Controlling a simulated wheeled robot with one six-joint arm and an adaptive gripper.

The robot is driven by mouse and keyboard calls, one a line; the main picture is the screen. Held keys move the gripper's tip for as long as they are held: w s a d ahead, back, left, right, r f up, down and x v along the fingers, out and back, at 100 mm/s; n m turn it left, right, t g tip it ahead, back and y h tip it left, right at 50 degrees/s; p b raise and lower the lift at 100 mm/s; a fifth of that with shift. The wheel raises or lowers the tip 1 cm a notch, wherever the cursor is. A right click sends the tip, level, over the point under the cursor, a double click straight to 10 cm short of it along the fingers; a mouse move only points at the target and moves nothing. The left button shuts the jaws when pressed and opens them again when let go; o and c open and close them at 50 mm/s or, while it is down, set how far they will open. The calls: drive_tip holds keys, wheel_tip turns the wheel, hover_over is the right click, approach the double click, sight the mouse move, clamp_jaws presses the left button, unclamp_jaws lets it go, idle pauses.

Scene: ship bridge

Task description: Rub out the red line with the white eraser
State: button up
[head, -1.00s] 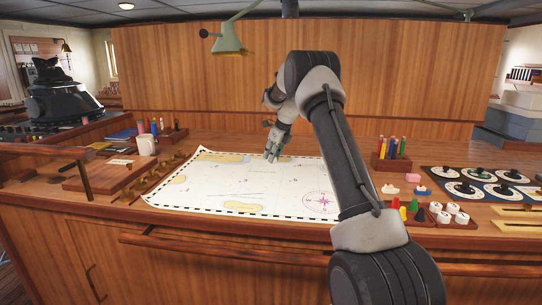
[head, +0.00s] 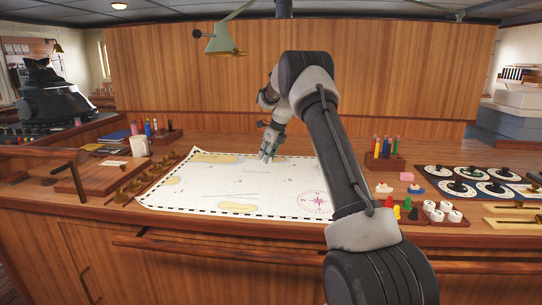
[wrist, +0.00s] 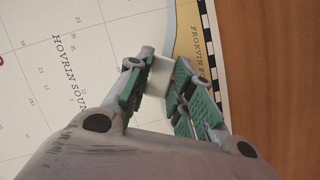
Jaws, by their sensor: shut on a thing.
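My gripper (head: 267,158) is over the far part of the white chart (head: 190,195), close to the chart's far edge. In the wrist view, my gripper (wrist: 160,88) has its green-padded fingers closed on a small white block, the white eraser (wrist: 158,76). The fingers hide part of the eraser, and I cannot tell whether it touches the paper. In the head view the eraser is not distinguishable. The chart shows thin dark marks and a pink compass rose (head: 314,202). I cannot make out a clear red line in either view; my arm covers the chart's right part.
A white mug (head: 138,146) and brass pieces stand left of the chart. A green lamp (head: 222,42) hangs above the back.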

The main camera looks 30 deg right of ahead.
drive_tip(key=shift+a, duration=0.2)
drive_tip(key=shift+w+a, duration=0.25)
drive_tip(key=shift+a, duration=0.3)
drive_tip(key=shift+w+a, duration=0.25)
drive_tip(key=shift+a, duration=0.3)
drive_tip(key=shift+a, duration=0.1)
drive_tip(key=shift+w+a, duration=0.25)
drive_tip(key=shift+a, duration=0.3)
drive_tip(key=shift+w+a, duration=0.2)
drive_tip(key=shift+a, duration=0.3)
drive_tip(key=shift+w+a, duration=0.25)
drive_tip(key=shift+a, duration=0.35)
drive_tip(key=shift+w+a, duration=0.25)
drive_tip(key=shift+a, duration=0.35)
drive_tip(key=shift+w+a, duration=0.2)
drive_tip(key=shift+a, duration=0.4)
drive_tip(key=shift+w+a, duration=0.2)
drive_tip(key=shift+a, duration=0.35)
